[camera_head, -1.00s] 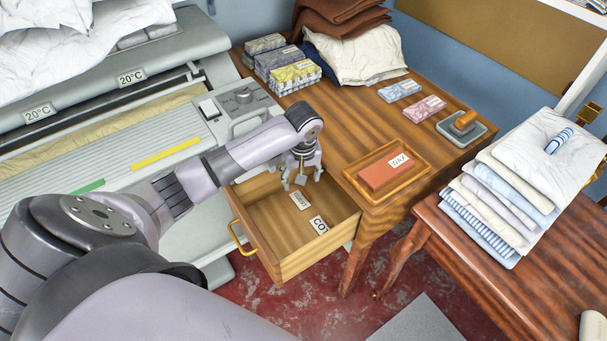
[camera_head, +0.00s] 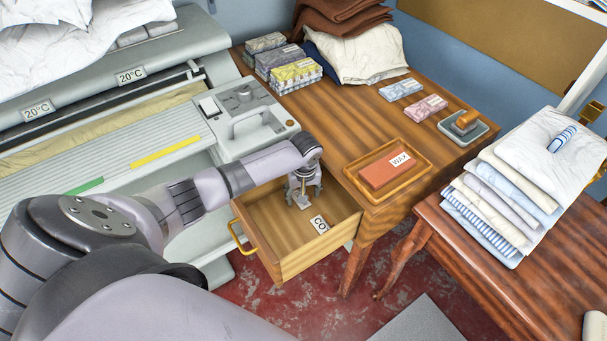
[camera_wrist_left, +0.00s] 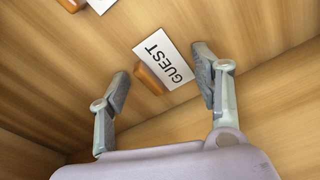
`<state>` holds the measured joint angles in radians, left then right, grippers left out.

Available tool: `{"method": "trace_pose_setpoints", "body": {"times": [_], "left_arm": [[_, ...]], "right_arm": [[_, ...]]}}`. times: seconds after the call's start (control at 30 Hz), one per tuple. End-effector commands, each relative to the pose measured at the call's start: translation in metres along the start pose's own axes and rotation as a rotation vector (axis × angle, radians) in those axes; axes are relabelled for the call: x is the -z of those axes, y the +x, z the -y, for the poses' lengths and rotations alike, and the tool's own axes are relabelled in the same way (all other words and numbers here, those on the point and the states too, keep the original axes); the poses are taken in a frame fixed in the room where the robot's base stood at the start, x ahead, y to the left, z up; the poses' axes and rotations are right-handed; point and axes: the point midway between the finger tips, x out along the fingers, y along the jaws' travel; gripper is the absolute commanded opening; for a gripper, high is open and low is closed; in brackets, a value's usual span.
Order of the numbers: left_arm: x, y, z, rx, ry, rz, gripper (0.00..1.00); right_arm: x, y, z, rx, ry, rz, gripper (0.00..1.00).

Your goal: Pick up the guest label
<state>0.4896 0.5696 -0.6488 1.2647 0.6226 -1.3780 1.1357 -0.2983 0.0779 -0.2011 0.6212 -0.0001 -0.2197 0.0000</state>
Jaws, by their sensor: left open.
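The guest label is a white card reading GUEST (camera_wrist_left: 166,58) with a small wooden block (camera_wrist_left: 149,79) along its edge. It lies in the open drawer (camera_head: 275,261). In the wrist view it sits between the two spread fingertips of my left gripper (camera_wrist_left: 162,70), with bare wood showing on both sides. I cannot tell the remaining height above it. In the head view my left gripper (camera_head: 303,190) is over the drawer and hides most of the guest label. My right gripper is not in view.
Another label starting with CO (camera_head: 319,225) lies in the drawer near its front. The drawer walls stand close around my gripper. The wax tray (camera_head: 411,184) sits on the wooden table above the drawer. The ironer (camera_head: 245,125) is to the left.

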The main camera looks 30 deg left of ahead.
Motion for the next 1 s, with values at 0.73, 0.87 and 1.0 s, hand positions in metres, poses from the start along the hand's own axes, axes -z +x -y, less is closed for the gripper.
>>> {"method": "trace_pose_setpoints", "body": {"times": [0.73, 0.87, 1.0], "left_arm": [[-0.0004, -0.0001, 0.0003, 0.001, 0.0, 0.001, 0.15], [-0.0004, 0.0001, 0.0005, 0.001, 0.0, 0.001, 0.09], [-0.0004, 0.0002, 0.0006, 0.002, 0.0, 0.001, 0.07]], "right_arm": [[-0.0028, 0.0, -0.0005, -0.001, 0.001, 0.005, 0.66], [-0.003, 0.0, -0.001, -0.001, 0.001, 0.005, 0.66], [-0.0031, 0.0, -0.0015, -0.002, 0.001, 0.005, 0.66]]}}
